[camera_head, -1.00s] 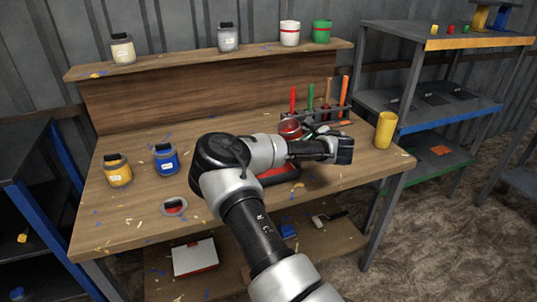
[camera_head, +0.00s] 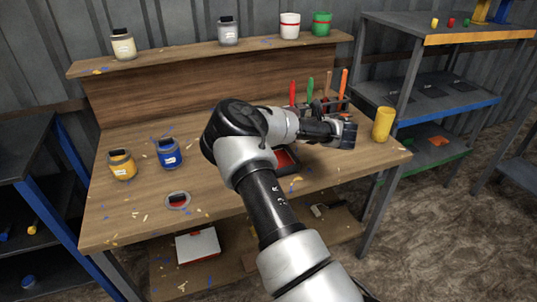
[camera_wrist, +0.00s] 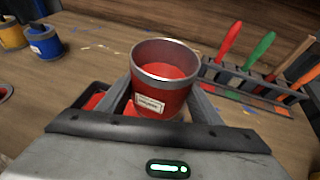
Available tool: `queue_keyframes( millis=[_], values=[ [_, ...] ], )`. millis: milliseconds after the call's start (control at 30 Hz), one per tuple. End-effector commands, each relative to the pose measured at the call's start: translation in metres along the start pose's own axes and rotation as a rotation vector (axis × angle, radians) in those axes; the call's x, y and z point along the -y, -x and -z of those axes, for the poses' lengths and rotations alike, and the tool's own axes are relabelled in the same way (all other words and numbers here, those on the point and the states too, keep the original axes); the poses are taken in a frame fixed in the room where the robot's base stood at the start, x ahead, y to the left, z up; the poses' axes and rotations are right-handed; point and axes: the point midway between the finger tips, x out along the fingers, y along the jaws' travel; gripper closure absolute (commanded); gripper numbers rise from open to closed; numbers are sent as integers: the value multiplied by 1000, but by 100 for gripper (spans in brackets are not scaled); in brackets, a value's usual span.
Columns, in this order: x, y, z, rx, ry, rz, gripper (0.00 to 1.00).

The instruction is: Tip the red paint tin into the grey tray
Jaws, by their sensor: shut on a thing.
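The red paint tin (camera_wrist: 165,85) has a metal rim and a white label, and red paint shows inside it. My gripper (camera_wrist: 161,104) is shut on it, one finger on each side, and the tin looks close to upright in the wrist view. In the head view my wrist (camera_head: 342,133) is over the right part of the bench, and the tin is hidden behind my arm. The grey tray (camera_head: 293,172) lies on the bench below my forearm, partly hidden, with red inside. Part of it shows left of the tin in the wrist view (camera_wrist: 78,98).
A rack (camera_wrist: 245,82) of colour-handled tools stands behind and right of the tin. A yellow cylinder (camera_head: 383,124) stands near the bench's right end. Yellow (camera_head: 121,165) and blue (camera_head: 169,153) tins and a round red-marked lid (camera_head: 178,200) are at left.

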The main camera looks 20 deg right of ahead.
Motion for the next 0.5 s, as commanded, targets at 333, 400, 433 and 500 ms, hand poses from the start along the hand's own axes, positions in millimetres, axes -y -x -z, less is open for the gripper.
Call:
queue_keyframes(
  millis=[333, 400, 433, 500],
  values=[
    [0, 3, -8, 1, 1, 0, 80],
    [0, 5, -9, 1, 1, 1, 80],
    [-1, 7, -11, 1, 1, 1, 80],
    [-4, 13, -15, 1, 0, 2, 80]
  ],
)
